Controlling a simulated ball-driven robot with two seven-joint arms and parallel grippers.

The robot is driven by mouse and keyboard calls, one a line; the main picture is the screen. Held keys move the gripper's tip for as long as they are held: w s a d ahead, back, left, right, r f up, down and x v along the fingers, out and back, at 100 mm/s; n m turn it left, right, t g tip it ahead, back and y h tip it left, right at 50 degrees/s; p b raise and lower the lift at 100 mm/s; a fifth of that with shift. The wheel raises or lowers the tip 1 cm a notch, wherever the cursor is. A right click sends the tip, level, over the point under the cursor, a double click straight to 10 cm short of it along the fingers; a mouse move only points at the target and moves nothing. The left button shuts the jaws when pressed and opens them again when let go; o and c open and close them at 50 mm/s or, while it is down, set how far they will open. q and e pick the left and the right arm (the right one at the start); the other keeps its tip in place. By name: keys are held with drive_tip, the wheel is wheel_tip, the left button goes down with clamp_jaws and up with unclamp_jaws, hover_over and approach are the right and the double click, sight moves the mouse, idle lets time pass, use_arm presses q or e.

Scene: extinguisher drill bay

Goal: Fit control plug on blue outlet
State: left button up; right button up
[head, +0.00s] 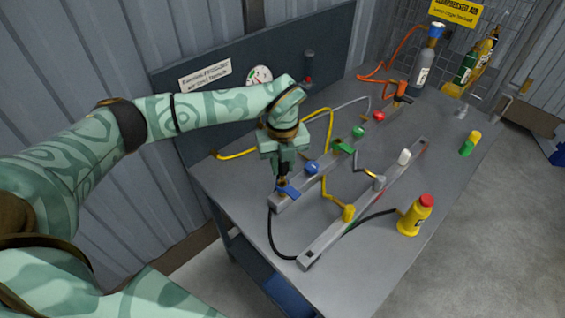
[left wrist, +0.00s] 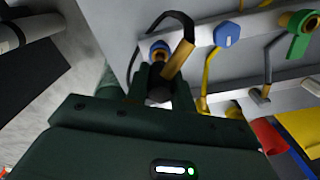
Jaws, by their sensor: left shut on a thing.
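My left gripper (head: 284,170) is above the near left end of the rear rail. It is shut on the control plug, a dark body with a brass tail (left wrist: 177,62) and a black hose, between the fingers (left wrist: 160,92) in the left wrist view. The blue outlet (head: 288,191) is on the rail just under the gripper. In the left wrist view it is a blue ring with an orange-brown inside (left wrist: 159,49), just beyond the plug. The fingers and plug hide part of it, and I cannot tell whether they touch. My right gripper is in neither view.
A blue knob (head: 312,167) stands close beside the outlet; a green valve (head: 344,148) is farther along. The front rail (head: 322,245) carries several hose fittings. A yellow bottle (head: 415,216) stands near the bench's right edge. Loose hoses cross the bench; its front left corner is clear.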

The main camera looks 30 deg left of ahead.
sight(282, 174)
use_arm(q)
drive_tip(key=shift+f, duration=0.2)
drive_tip(key=shift+f+b, duration=0.45)
drive_tip(key=shift+f, duration=0.6)
drive_tip(key=shift+r, duration=0.1)
drive_tip(key=shift+p, duration=0.3)
drive_tip(key=shift+f+b, duration=0.4)
drive_tip(key=shift+f, duration=0.5)
idle(0.4)
drive_tip(key=o, duration=1.1)
